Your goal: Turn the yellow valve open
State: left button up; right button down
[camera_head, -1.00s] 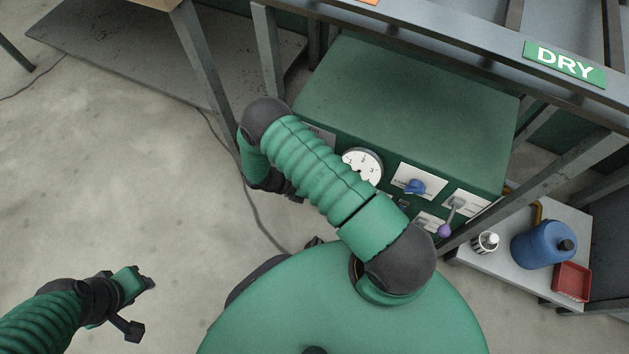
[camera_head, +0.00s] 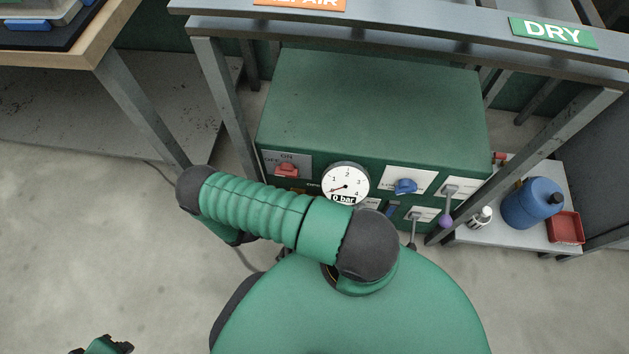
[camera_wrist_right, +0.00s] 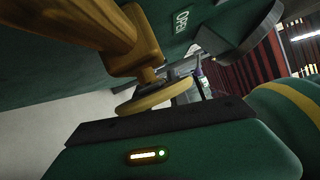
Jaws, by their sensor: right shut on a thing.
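The green machine (camera_head: 370,100) has a gauge (camera_head: 345,183) reading 0 bar, a red switch (camera_head: 287,170), a blue knob (camera_head: 405,186) and a purple-tipped lever (camera_head: 446,220). A blue jug (camera_head: 530,206) and red tray (camera_head: 565,228) stand at right. Metal frame legs flank the machine.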

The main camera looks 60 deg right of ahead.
jog(key=shift+w+r, duration=0.1)
jog(key=shift+w, duration=0.1)
dwell(0.3)
jog(key=c, duration=1.4)
grip_release()
jog(key=shift+o, duration=0.7)
jog(key=shift+s, duration=0.1)
jog(key=b+v, duration=0.4)
jog(key=v, duration=1.3)
jog(key=shift+f, duration=0.2)
